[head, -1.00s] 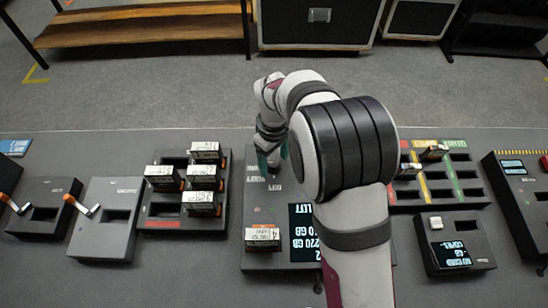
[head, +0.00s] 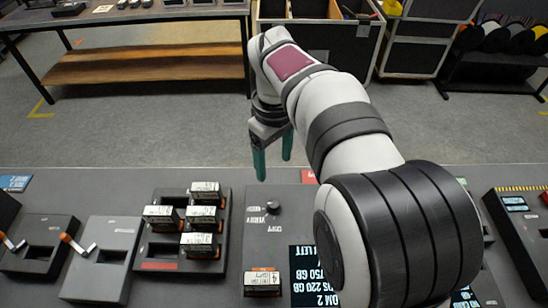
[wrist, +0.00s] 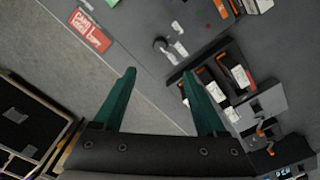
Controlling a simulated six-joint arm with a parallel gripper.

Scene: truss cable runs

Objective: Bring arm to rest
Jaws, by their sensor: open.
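My gripper (head: 273,165) is open and empty, with its two green fingers pointing down. In the head view it hangs above the far edge of the grey table, beyond the dark console with a knob (head: 273,207) and a lit screen. In the wrist view the two green fingers of my gripper (wrist: 165,100) stand wide apart with nothing between them. My arm comes in from the lower right of the head view and hides part of the table's right side.
A dark rack (head: 160,251) holds several orange-and-black cartridges. One more cartridge (head: 262,283) sits on the console. Two boxes with orange-tipped levers stand at the left. A red label (wrist: 90,30) lies near the table edge. Floor behind the table is clear; cases and a wooden shelf (head: 150,72) stand beyond.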

